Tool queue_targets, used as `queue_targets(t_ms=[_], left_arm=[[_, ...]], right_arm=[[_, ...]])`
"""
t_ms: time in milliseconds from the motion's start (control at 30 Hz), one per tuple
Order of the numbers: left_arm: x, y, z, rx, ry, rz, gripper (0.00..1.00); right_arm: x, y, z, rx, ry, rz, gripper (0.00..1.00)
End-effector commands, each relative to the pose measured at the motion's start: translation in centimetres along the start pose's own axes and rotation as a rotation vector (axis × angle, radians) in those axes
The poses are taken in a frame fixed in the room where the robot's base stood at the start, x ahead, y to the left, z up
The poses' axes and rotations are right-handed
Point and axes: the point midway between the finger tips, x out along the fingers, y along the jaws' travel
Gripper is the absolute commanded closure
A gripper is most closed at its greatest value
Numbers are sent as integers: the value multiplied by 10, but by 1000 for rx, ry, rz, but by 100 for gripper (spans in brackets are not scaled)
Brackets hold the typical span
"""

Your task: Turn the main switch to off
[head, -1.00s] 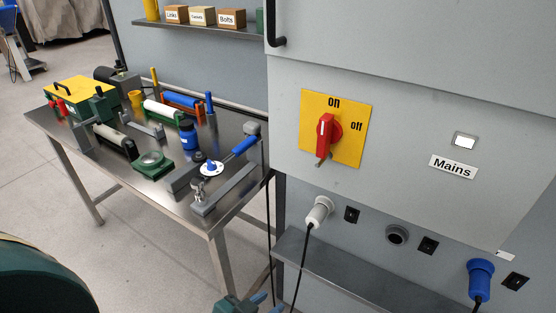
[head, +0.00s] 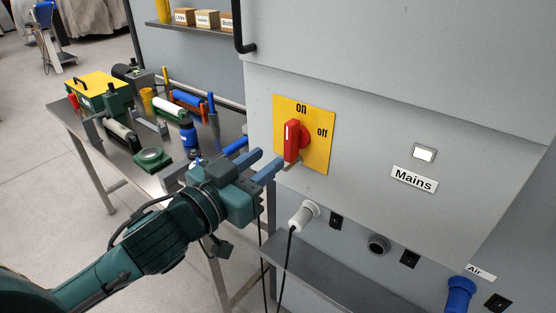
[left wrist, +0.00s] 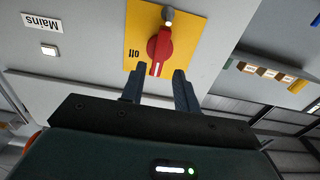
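The main switch is a red rotary handle (head: 291,141) on a yellow plate (head: 318,155) marked "on" at the top and "off" at the right. The handle stands upright, its white mark toward "on". A grey metal piece (head: 292,163) sits below it. My left gripper (head: 268,163) is open and empty, just in front and to the lower left of the switch. In the left wrist view the red handle (left wrist: 160,46) lies just beyond the gap between the open fingers (left wrist: 158,80); I see no clear contact. My right gripper is not in view.
The switch is on a grey cabinet with a "Mains" label (head: 414,179) and a black door handle (head: 241,28). A white plug (head: 303,214) with a black cable hangs below. A steel table (head: 120,165) with tools stands at left, partly behind my left arm.

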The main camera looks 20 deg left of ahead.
Motion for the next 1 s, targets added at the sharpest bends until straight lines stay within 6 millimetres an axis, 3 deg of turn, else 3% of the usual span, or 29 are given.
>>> queue_targets(t_ms=[633, 1000], left_arm=[[53, 0, 0, -2, 0, 0, 69], [56, 0, 1, -3, -2, -1, 69]], right_arm=[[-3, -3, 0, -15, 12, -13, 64], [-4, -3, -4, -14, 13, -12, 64]])
